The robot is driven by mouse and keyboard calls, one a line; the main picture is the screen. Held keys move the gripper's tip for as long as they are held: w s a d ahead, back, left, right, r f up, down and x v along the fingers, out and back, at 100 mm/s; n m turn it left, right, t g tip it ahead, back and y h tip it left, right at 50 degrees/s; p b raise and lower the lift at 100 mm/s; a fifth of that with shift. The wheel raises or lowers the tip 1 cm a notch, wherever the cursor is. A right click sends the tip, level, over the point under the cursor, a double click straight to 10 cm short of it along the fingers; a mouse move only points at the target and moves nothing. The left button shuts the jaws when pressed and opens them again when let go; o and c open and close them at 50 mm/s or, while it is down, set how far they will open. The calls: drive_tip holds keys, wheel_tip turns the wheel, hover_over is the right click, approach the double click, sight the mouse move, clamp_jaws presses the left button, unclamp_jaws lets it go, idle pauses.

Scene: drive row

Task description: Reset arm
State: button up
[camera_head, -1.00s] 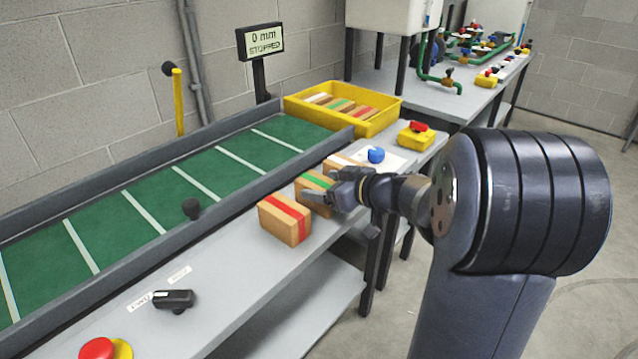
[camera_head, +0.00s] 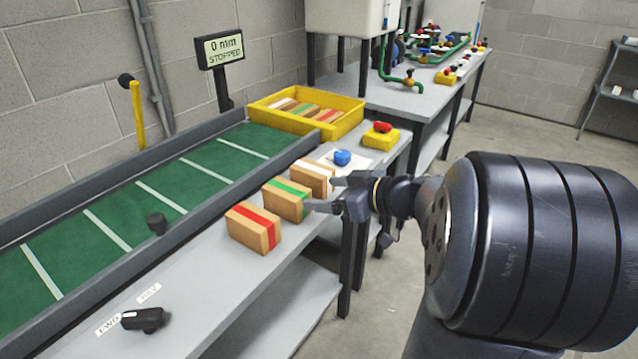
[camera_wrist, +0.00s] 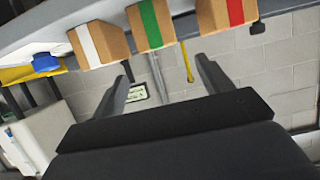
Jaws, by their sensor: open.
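My gripper (camera_head: 330,194) is open and empty in the head view, just right of the row of boxes at the shelf's front edge. The row holds a box with a red stripe (camera_head: 252,229), one with a green stripe (camera_head: 285,200) and one with a white stripe (camera_head: 314,178). In the wrist view my gripper's two fingers (camera_wrist: 163,80) are spread with nothing between them. There the white-striped box (camera_wrist: 98,44), green-striped box (camera_wrist: 151,26) and red-striped box (camera_wrist: 226,13) appear upside down beyond the fingers.
A green conveyor (camera_head: 140,205) with a display reading 0 mm STOPPED (camera_head: 221,48) runs behind the boxes. A yellow tray (camera_head: 340,128) holds several striped boxes. A blue knob (camera_head: 342,157), a red button on a yellow base (camera_head: 382,136) and a black switch (camera_head: 143,319) sit nearby. Open floor lies right.

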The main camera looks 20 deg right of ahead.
sight(294, 191)
drive_tip(key=x, duration=1.2)
drive_tip(key=shift+a+f, duration=0.1)
drive_tip(key=shift+f, duration=0.1)
drive_tip(key=shift+r, duration=0.2)
drive_tip(key=shift+f, duration=0.15)
